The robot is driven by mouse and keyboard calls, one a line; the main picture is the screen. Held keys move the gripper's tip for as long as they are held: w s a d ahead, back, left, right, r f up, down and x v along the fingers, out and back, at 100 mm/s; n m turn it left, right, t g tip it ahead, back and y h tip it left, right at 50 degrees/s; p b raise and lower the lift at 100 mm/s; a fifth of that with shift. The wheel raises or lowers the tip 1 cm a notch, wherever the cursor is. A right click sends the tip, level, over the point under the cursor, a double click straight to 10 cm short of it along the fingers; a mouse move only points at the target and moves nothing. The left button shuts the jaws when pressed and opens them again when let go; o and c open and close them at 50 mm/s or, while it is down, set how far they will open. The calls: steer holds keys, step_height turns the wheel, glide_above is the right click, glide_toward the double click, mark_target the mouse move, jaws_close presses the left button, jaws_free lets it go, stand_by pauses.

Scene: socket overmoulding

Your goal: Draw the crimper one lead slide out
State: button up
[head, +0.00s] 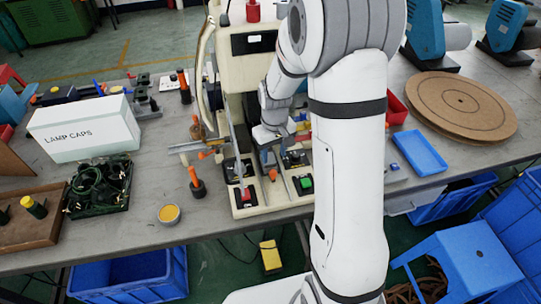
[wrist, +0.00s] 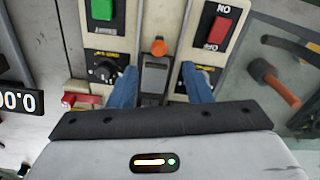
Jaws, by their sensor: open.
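The beige crimper (head: 250,75) stands on the bench in the head view, with a switch panel at its foot. In the wrist view a narrow dark slide (wrist: 153,72) with an orange knob (wrist: 158,47) lies between the panels; it looks like the lead slide. The orange knob also shows in the head view (head: 272,174). My gripper (wrist: 160,78) is open, its blue fingers on either side of the slide, with gaps visible. It also shows in the head view (head: 268,157), low in front of the crimper. Contact cannot be told; my gripper's body hides the slide's near end.
A green button (wrist: 102,9) and a red switch (wrist: 218,31) flank the slide. An orange-handled tool (wrist: 275,83) is at the right. In the head view, the lamp caps box (head: 85,130), cable tray (head: 98,185) and yellow-topped tin (head: 169,214) stand left; a blue tray (head: 420,152) lies right.

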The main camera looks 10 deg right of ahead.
mark_target(273, 171)
steer(key=shift+w+f, duration=0.45)
steer(key=shift+f, duration=0.3)
steer(key=shift+f+p, duration=0.7)
steer(key=shift+f, duration=3.25)
steer(key=shift+c, duration=0.4)
jaws_close()
